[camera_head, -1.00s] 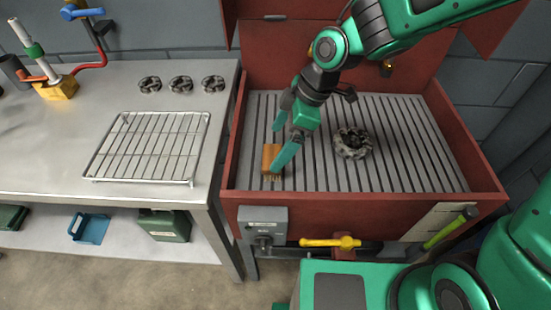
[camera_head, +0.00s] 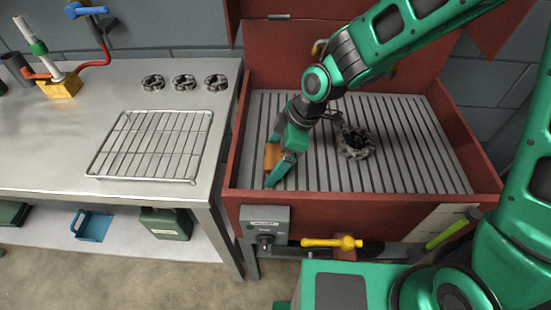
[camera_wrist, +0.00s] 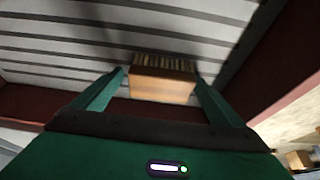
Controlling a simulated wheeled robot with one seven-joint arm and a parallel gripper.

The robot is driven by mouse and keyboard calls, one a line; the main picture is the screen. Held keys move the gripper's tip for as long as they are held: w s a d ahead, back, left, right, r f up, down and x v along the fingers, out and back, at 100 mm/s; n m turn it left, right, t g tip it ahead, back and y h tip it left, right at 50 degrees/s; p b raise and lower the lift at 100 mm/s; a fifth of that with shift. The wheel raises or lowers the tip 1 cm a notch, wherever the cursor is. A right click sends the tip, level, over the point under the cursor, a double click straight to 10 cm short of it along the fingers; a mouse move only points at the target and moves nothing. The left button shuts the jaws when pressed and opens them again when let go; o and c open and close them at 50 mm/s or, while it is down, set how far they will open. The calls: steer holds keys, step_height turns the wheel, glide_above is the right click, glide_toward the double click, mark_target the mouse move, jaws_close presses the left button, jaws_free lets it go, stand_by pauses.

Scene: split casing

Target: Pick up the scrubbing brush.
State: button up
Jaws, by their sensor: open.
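The scrubbing brush is a small orange-brown wooden block with bristles. In the head view the brush (camera_head: 271,156) lies at the left of the slatted floor of the red basin, partly hidden by my gripper. My gripper (camera_head: 275,170) is down over it, with green fingers. In the wrist view the brush (camera_wrist: 163,86) sits between the open fingertips of my gripper (camera_wrist: 162,80), its bristle side facing away from the camera. A finger stands on each side, with a small gap visible at the right; contact cannot be told.
The red basin's walls (camera_head: 350,208) rise close to my gripper at the left and front. A grimy ring-shaped part (camera_head: 356,142) lies on the slats to the right. A steel bench (camera_head: 75,150) with a wire rack (camera_head: 150,145) stands at the left.

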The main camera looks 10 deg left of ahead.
mark_target(266, 156)
steer(key=c, duration=1.3)
steer(key=shift+r, duration=0.45)
steer(key=r, duration=0.3)
steer(key=shift+s+a+r, duration=0.15)
steer(key=shift+a+r, duration=0.05)
steer(key=shift+r, duration=0.2)
steer(key=s+a+r, duration=0.2)
steer(key=s, duration=0.1)
steer(key=s+a+r, duration=0.2)
steer(key=s, duration=0.1)
steer(key=s+a+r, duration=0.2)
steer(key=s, duration=0.1)
steer(key=shift+s+r, duration=0.2)
